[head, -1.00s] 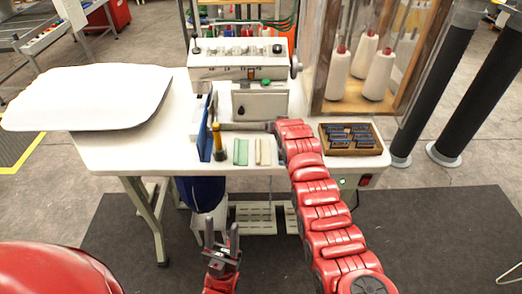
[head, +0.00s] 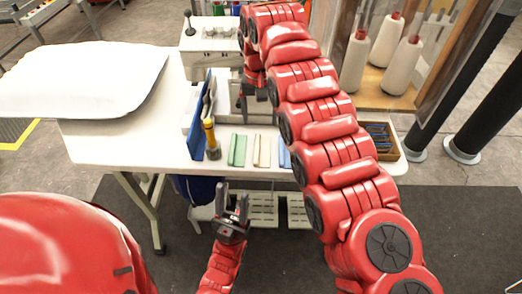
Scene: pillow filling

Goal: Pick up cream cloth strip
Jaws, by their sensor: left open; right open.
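The cream cloth strip (head: 262,151) lies flat near the front edge of the white table (head: 120,148), between a green strip (head: 237,150) and a blue strip (head: 284,155). My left gripper (head: 233,196) is open and empty, pointing up in front of the table and below the strips. My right arm reaches over the table from the right and bends down at the sewing machine. My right gripper (head: 254,97) is open above the table, behind the strips and apart from the cream one. Its fingertips are small and partly hidden.
A white pillow (head: 80,80) covers the table's left side. A blue upright panel (head: 198,115) and a yellow-handled tool (head: 211,138) stand left of the strips. The sewing machine (head: 208,38) and thread cones (head: 385,40) are behind; a wooden tray (head: 387,152) is at right.

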